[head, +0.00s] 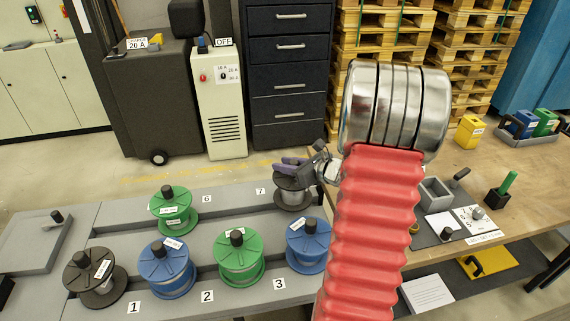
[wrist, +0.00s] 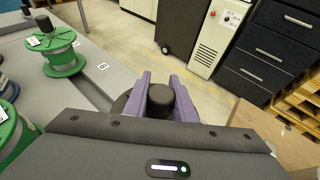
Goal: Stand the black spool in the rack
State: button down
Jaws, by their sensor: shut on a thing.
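A black spool (head: 294,192) with silvery wire stands upright at the back right of the grey rack (head: 130,215), just right of the number 7. My gripper (head: 292,167) has its purple fingers shut on the knob on top of this spool. The wrist view shows the fingers (wrist: 160,97) on both sides of the black knob, with the spool's flange mostly hidden below. I cannot tell whether the spool rests on the rack. A second black spool (head: 85,265) with a white label sits at the front left, near the number 1.
Blue spools (head: 167,268) (head: 308,245) and a green spool (head: 240,258) fill the front row; another green spool (head: 174,210) stands at the back left. Between it and my gripper, the back row near number 6 is clear. A wooden table (head: 480,170) stands at right.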

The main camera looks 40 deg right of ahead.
jog(key=shift+f, duration=1.55)
dwell(0.7)
jog(key=c, duration=1.4)
grip_release()
jog(key=shift+f, duration=0.15)
jog(key=shift+s, duration=0.1)
jog(key=v, duration=1.3)
jog(key=shift+s, duration=0.3)
jog(key=shift+d, duration=0.1)
